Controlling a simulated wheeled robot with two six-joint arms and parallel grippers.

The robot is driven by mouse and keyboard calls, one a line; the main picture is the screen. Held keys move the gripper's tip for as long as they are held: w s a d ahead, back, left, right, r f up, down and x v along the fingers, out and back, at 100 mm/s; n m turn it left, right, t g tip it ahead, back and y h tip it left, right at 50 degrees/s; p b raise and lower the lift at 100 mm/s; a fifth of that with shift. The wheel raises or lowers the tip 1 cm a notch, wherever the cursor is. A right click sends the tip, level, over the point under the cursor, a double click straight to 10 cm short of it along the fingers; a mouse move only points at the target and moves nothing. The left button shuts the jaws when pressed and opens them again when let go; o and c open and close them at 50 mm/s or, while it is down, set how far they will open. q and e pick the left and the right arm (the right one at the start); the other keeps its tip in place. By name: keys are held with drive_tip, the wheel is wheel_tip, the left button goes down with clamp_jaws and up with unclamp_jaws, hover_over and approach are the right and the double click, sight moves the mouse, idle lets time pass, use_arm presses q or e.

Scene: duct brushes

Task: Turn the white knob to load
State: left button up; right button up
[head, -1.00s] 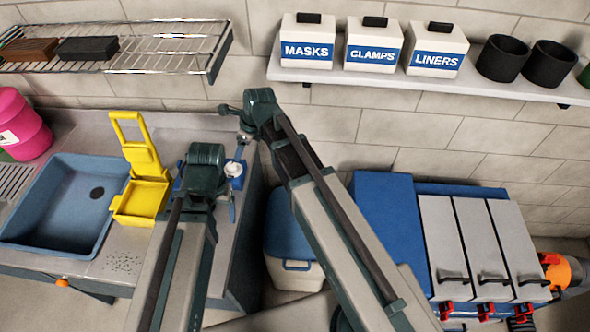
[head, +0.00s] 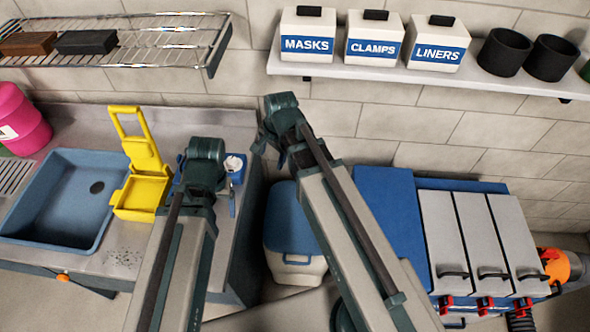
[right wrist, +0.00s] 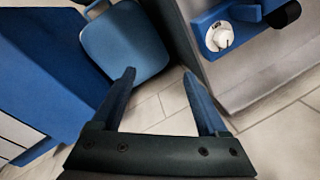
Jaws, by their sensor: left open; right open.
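The white knob (head: 233,161) sits on a small blue panel (head: 238,178) at the right end of the counter, partly hidden behind my left wrist. In the right wrist view the knob (right wrist: 219,36) shows clearly on its blue panel (right wrist: 208,20), up and to the right of my right gripper's fingers. My right gripper (right wrist: 158,78) is open and empty, apart from the knob, above the floor near the cooler. In the head view it is the right gripper (head: 271,145). My left gripper (head: 205,190) is open beside the panel; its wrist hides most of its fingers.
A yellow open container (head: 142,195) stands beside the blue sink (head: 60,215). A blue-lidded cooler (head: 288,215) stands on the floor right of the counter. A blue cabinet (head: 390,215) with grey doors is further right. A shelf (head: 400,74) with labelled boxes is above.

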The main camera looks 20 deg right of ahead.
drive_tip(key=s+d+n+g+h, duration=0.1)
drive_tip(key=s+d+n, duration=0.4)
drive_tip(key=n, duration=0.6)
drive_tip(key=shift+s+f+n, duration=0.25)
drive_tip(key=shift+s+n, duration=0.05)
drive_tip(key=shift+s, duration=0.65)
